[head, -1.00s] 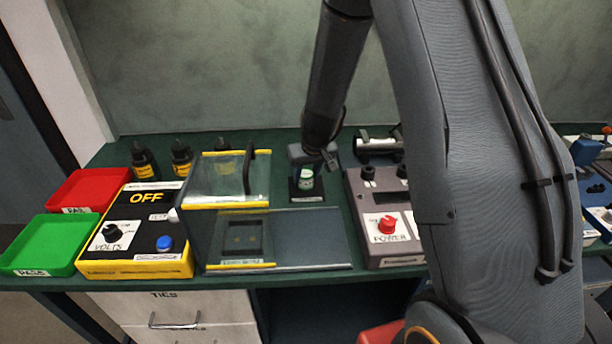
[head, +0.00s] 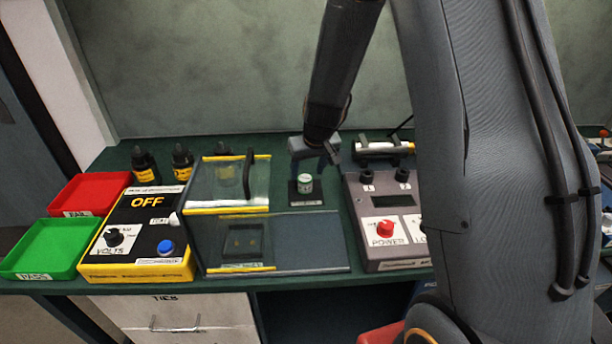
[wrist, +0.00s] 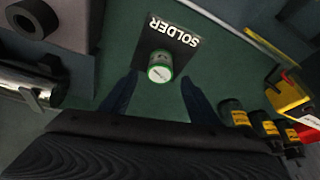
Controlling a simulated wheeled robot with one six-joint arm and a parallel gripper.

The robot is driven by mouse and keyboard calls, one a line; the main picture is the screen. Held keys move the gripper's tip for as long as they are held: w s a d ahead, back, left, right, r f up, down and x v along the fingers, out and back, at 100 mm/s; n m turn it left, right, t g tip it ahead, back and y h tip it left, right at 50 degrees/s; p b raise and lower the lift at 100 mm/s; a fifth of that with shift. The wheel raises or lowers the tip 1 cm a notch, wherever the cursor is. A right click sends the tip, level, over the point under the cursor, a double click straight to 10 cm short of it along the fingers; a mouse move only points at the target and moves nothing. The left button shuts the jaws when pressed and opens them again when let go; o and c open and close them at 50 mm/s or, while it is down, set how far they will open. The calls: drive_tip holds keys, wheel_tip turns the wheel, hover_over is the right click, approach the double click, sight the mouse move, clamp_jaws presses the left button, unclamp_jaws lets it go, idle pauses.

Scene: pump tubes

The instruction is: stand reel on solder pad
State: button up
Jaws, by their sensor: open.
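The reel (head: 305,183) is a small green cylinder with a pale label and a pale top. It stands upright on the solder pad (head: 306,200), a dark square plate, between the clear-lidded box and the grey power unit. In the wrist view the reel (wrist: 160,66) is on the dark pad (wrist: 150,38) marked SOLDER, near the pad's edge closest to my gripper. My gripper (wrist: 158,88) is open, with one finger on each side and clear of the reel. In the head view my gripper (head: 316,160) is just above and behind the reel.
Left of the pad is a clear-lidded box (head: 230,185) with yellow edges, then a yellow tester (head: 135,235) reading OFF. A grey power unit (head: 385,215) is close on the right. Black bottles (head: 143,165) stand at the back left. Red (head: 88,194) and green trays (head: 45,248) lie far left.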

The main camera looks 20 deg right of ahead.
drive_tip(key=v, duration=0.7)
drive_tip(key=s+r+m+g, duration=0.1)
drive_tip(key=s+g, duration=0.2)
drive_tip(key=s, duration=2)
drive_tip(key=shift+a+b, duration=0.25)
drive_tip(key=shift+b, duration=0.05)
drive_tip(key=shift+s+r, duration=0.1)
drive_tip(key=shift+s, duration=0.05)
